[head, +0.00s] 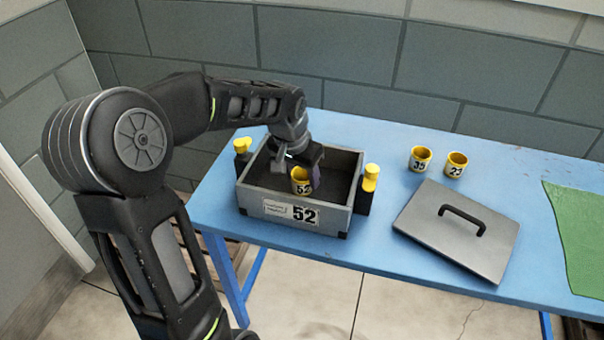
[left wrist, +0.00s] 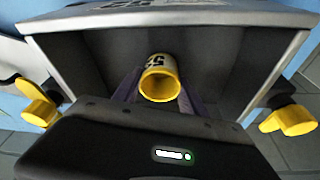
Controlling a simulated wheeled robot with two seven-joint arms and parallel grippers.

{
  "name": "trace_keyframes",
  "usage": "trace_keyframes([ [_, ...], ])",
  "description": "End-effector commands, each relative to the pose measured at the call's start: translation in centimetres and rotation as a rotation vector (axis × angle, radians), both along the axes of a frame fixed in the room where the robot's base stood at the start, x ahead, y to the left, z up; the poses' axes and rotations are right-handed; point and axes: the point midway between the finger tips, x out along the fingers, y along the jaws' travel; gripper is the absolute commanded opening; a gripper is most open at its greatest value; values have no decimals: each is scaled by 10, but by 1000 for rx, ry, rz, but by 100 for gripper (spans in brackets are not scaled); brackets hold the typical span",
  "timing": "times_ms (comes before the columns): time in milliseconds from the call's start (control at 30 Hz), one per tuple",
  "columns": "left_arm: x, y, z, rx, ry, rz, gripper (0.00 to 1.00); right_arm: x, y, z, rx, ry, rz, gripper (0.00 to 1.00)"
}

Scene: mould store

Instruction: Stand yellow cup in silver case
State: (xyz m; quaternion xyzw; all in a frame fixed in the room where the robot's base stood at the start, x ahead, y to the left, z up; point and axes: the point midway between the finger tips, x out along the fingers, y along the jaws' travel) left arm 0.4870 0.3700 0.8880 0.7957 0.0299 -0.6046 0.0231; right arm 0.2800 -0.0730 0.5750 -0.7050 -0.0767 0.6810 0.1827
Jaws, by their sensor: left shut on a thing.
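The silver case (head: 258,204), labelled 52, stands open on the blue table. The yellow cup (head: 300,187), with a white band numbered 52, is inside its walls, upright in the head view. The cup's open mouth faces the left wrist camera (left wrist: 160,84). My left gripper (head: 311,170) reaches down into the case and is shut on the cup. Whether the cup's base touches the case floor is hidden by the front wall. The case walls also show around the cup in the left wrist view (left wrist: 282,60). My right gripper is not in view.
Yellow-topped latches (head: 370,178) stick up at the case's sides. The grey lid (head: 450,238) with a black handle lies to the right. Cups 35 (head: 420,159) and 23 (head: 456,165) stand behind it. A green mat (head: 580,235) covers the table's right end.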

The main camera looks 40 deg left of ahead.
Motion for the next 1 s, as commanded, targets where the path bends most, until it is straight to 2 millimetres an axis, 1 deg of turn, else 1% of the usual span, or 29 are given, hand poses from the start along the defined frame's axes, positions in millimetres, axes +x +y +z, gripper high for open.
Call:
trace_keyframes([
  [33,0,0,-3,0,0,0,9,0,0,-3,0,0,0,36],
  [67,0,0,-2,0,0,0,51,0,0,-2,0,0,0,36],
  [300,0,0,-2,0,0,0,70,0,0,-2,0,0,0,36],
  [567,0,0,-1,0,0,0,71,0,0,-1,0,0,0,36],
  [667,0,0,3,0,0,0,71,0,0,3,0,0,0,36],
  [733,-1,0,7,1,-1,0,71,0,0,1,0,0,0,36],
  [867,-5,0,25,2,-3,1,71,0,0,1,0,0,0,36],
  [1000,-13,-1,53,2,-5,1,71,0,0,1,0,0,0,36],
])
